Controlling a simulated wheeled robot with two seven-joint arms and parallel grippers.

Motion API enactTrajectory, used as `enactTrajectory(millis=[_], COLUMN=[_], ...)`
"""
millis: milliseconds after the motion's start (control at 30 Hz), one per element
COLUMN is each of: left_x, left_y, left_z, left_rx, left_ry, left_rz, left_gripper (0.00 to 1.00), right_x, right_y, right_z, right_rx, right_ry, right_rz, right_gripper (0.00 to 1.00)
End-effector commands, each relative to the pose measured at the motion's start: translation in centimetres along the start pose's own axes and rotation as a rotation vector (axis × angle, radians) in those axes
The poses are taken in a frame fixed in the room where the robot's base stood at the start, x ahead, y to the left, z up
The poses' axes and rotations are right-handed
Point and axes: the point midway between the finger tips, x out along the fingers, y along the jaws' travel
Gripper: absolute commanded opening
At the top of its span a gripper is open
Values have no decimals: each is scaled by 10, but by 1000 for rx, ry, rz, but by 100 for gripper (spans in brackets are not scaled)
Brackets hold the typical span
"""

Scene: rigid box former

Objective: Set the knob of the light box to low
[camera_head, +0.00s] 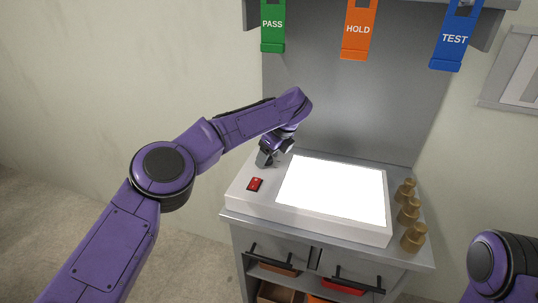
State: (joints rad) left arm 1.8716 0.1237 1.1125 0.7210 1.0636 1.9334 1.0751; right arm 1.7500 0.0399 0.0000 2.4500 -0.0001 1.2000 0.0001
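The light box (385,229) lies on top of a grey cabinet, its white panel (333,191) brightly lit. A red switch (255,184) sits on its left front part. My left arm reaches in from the left, and my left gripper (264,160) points down at the box's back left part, behind the red switch. The knob cannot be made out; the gripper may cover it. Whether the gripper's fingers are apart or closed is too small to tell. My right gripper is not in view; only part of my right arm shows at the lower right.
Several brass weights (413,237) stand right of the light box. PASS (272,27), HOLD (358,30) and TEST (454,38) tags hang above from a rail. The space left of the cabinet is clear.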

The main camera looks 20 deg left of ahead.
Motion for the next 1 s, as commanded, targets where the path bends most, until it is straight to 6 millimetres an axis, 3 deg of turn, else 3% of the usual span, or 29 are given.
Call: enactTrajectory(millis=[167, 400, 600, 1000], left_x=[-10, -67, -100, -105], left_y=[-1, -1, 0, 0], left_z=[0, 0, 1, 0], left_rx=[2, -2, 0, 0], left_ry=[-2, -2, 0, 1], left_rz=[-4, -4, -1, 0], left_gripper=[64, 64, 64, 64], right_x=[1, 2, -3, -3], right_y=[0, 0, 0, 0], right_z=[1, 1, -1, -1], right_rx=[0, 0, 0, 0], right_ry=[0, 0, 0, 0], right_rz=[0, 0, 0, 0], right_gripper=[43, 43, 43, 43])
